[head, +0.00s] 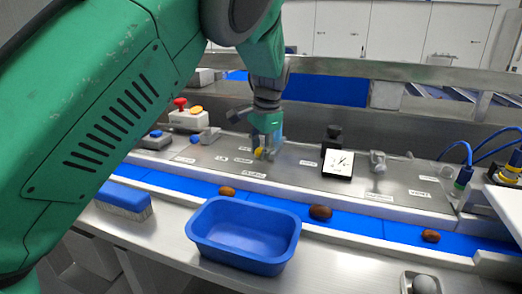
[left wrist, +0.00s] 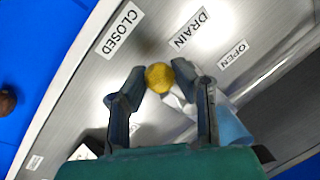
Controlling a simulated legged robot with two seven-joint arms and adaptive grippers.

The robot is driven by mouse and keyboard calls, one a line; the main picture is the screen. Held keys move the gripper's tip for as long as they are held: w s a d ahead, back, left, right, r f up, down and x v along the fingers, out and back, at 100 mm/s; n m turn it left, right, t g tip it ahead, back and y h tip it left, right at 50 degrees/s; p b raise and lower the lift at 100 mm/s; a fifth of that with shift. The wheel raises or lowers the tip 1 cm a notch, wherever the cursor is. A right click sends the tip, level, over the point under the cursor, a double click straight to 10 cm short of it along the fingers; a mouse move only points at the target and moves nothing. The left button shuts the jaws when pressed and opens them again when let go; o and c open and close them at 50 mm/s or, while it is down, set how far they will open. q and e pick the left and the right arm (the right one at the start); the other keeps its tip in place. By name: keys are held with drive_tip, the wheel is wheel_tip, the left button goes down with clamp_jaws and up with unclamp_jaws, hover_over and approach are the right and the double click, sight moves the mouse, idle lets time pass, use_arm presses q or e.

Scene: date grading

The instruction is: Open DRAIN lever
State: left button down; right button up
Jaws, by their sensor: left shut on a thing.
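The DRAIN lever shows in the left wrist view as a round yellow knob (left wrist: 159,77) between labels reading CLOSED (left wrist: 119,28), DRAIN (left wrist: 190,28) and OPEN (left wrist: 232,55). My left gripper (left wrist: 160,82) is shut on the yellow knob, with a finger on each side. The knob lies beside the DRAIN label, between the CLOSED and OPEN labels. In the head view my left gripper (head: 264,150) reaches down to the metal panel, and a bit of the yellow knob (head: 259,153) shows at its fingers. The lever's shaft is mostly hidden. My right gripper is not in view.
A blue tub (head: 243,262) stands in front of the blue belt (head: 345,222), which carries several brown dates (head: 320,212). A square dial (head: 338,163) and another lever (head: 378,160) stand on the panel to the right. A red button box (head: 187,118) is behind left.

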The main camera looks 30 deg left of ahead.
use_arm(q)
drive_tip(key=shift+w+d+r+n, duration=0.1)
drive_tip(key=shift+w+d+n, duration=0.1)
drive_tip(key=shift+n, duration=0.3)
drive_tip(key=d+n, duration=0.1)
drive_tip(key=n, duration=0.1)
drive_tip(key=w+d+n+g, duration=0.1)
drive_tip(key=n, duration=0.1)
drive_tip(key=shift+w+n, duration=0.1)
drive_tip(key=shift+n, duration=0.3)
drive_tip(key=w+n, duration=0.1)
drive_tip(key=n, duration=0.1)
drive_tip(key=w+d+n+g, duration=0.1)
drive_tip(key=n, duration=0.2)
drive_tip(key=shift+w+d, duration=0.1)
drive_tip(key=n, duration=0.1)
drive_tip(key=w+n, duration=0.1)
drive_tip(key=n, duration=0.1)
drive_tip(key=shift+w+d, duration=0.1)
drive_tip(key=n, duration=0.1)
drive_tip(key=w+n+h, duration=0.1)
drive_tip(key=n, duration=0.1)
drive_tip(key=shift+w+g, duration=0.3)
drive_tip(key=shift+g, duration=0.1)
drive_tip(key=shift+w+r+n, duration=0.1)
drive_tip(key=shift+r+n, duration=0.05)
drive_tip(key=shift+n, duration=0.45)
drive_tip(key=shift+r, duration=0.1)
